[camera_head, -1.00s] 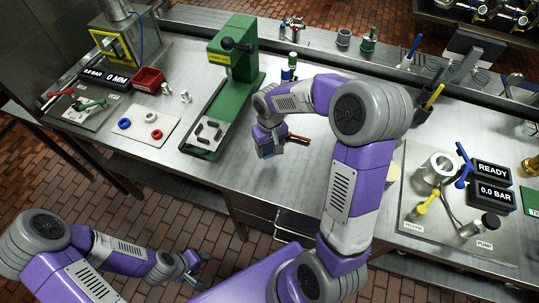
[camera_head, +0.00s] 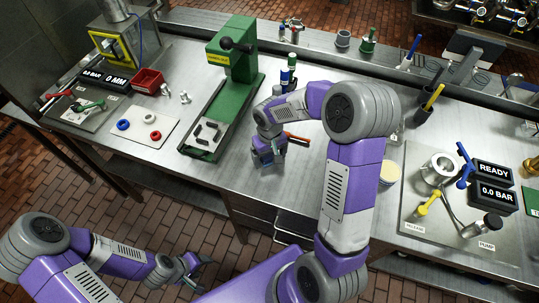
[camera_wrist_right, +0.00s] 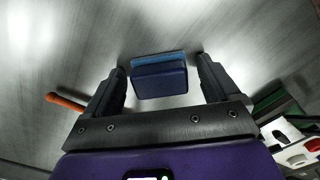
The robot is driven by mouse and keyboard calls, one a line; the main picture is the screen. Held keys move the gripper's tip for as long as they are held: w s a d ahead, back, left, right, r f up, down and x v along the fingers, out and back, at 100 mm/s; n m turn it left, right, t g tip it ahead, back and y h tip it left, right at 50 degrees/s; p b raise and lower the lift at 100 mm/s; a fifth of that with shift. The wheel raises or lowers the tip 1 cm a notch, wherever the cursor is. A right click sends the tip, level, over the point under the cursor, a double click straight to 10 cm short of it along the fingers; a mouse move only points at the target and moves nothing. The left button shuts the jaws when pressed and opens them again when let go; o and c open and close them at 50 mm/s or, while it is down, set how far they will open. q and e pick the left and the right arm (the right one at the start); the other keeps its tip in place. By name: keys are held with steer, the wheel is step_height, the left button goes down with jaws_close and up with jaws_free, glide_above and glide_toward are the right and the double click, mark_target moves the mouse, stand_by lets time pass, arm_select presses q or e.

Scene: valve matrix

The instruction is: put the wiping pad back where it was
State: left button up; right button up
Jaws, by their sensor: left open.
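The wiping pad (camera_wrist_right: 160,78) is a dark blue block with a lighter blue layer along its far edge. In the right wrist view it lies between the fingers of my right gripper (camera_wrist_right: 161,72), with a gap on each side. That gripper is open, and also shows in the head view (camera_head: 267,158), low over the bench in front of the green press. The pad is hard to make out there, mostly hidden by the gripper. My left gripper (camera_head: 195,268) is open and empty, out in front of the bench at the lower left.
An orange-handled tool (camera_head: 297,138) lies right beside my right gripper. The green press (camera_head: 232,75) stands to its left, and blue and green bottles (camera_head: 287,76) stand behind. A valve panel (camera_head: 425,235) is on the right. The bench front (camera_head: 250,185) is clear.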

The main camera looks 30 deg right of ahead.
mark_target(270, 155)
steer(key=shift+r, duration=0.1)
steer(key=shift+r, duration=0.35)
step_height(270, 155, up, 12)
steer(key=p, duration=0.2)
steer(key=shift+f, duration=0.25)
